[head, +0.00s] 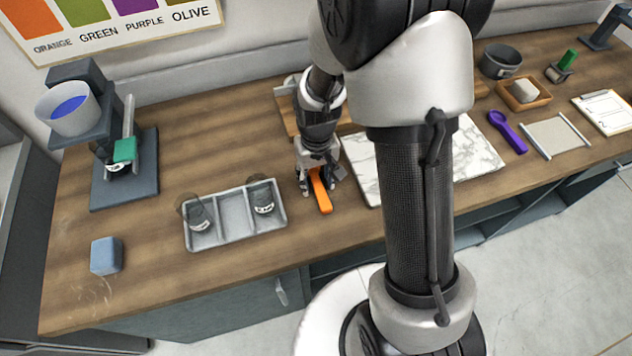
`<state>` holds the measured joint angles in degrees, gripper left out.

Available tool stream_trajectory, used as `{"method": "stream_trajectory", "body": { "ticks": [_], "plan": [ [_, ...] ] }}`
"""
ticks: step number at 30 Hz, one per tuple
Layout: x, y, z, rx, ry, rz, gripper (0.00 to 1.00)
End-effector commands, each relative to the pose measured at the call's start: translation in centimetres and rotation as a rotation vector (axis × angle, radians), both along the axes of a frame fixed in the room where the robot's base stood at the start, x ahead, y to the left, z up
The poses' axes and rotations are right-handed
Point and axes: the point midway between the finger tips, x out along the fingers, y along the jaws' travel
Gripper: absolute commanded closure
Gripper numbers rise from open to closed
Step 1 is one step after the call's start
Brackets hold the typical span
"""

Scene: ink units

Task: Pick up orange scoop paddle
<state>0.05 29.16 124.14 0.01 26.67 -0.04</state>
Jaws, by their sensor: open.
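The orange scoop paddle (321,192) lies on the wooden counter, between the grey divided tray and the white marble slab. Its near end shows; its far end is hidden under my gripper. My gripper (319,186) points down over the paddle, with a finger on each side of it. The fingers are open and stand apart. I cannot tell whether they touch the paddle.
The grey tray (228,234) with two glasses stands just left. The marble slab (465,158) is close on the right. A purple scoop (507,131) lies farther right. A blue block (106,255) sits at the left front. The counter in front of the paddle is narrow.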

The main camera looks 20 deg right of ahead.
Motion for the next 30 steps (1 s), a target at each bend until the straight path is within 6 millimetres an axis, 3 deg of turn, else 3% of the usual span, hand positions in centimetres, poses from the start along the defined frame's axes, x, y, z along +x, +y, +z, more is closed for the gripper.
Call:
{"method": "stream_trajectory", "body": {
  "ticks": [2,21,30],
  "plan": [
    [0.0,0.01,0.09,0.0,0.0,0.0,0.56],
    [-0.01,0.01,0.1,0.0,0.0,0.0,0.99],
    [0.0,0.01,0.11,0.0,0.0,0.0,1.0]
  ]
}}
